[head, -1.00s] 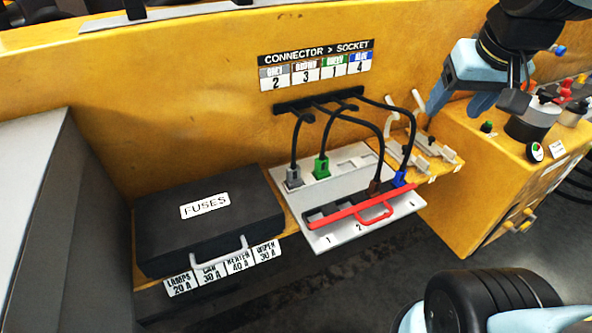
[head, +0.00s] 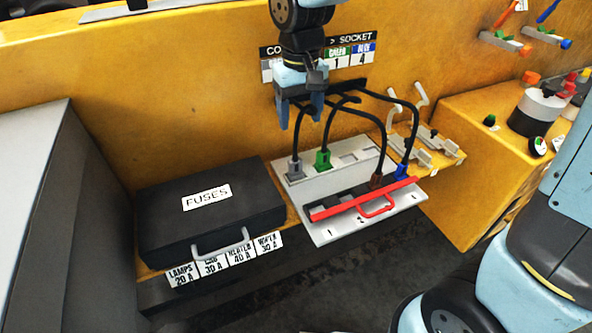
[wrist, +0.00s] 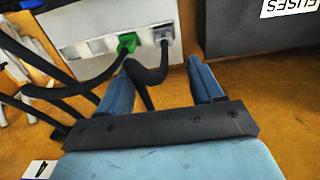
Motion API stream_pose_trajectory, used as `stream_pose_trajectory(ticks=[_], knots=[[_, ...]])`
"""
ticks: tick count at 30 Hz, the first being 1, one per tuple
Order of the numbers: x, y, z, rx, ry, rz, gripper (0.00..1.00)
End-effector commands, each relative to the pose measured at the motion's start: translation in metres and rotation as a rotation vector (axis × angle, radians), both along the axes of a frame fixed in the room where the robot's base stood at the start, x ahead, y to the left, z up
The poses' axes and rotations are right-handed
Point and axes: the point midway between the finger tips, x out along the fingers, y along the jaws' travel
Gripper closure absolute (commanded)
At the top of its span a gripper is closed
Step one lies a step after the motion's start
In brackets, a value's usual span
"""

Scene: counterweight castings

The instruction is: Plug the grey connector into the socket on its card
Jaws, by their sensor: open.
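The grey connector (head: 295,168) stands upright at the left end of the back row of the white panel (head: 318,232), its black cable rising to the wall. It also shows in the wrist view (wrist: 163,36). The dark socket row (head: 335,198) lies in front, with a red bar (head: 350,202) and handle along it. The card (head: 352,46) is partly covered by my arm; the earlier view reads grey 2. My gripper (head: 300,114) is open, fingers down, above and behind the grey connector, near its cable. The wrist view shows the open fingers (wrist: 160,82) with nothing clearly held.
Green (head: 323,160), brown (head: 376,181) and blue (head: 400,172) connectors stand on the panel. Their cables arch from a black wall bracket (head: 345,90) close to my gripper. A black fuse box (head: 210,205) stands left. Levers (head: 425,145) and a yellow cabinet (head: 480,170) are right.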

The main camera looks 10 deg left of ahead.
Motion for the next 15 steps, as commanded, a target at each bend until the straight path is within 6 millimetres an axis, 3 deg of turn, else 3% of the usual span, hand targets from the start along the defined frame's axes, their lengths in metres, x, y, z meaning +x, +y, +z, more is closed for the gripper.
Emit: stream_pose_trajectory(ticks=[5, 15], knots=[[-0.001, 0.004, -0.017, -0.005, 0.008, 0.006, 0.34], [-0.001, 0.004, -0.073, -0.005, 0.008, 0.006, 0.34]])
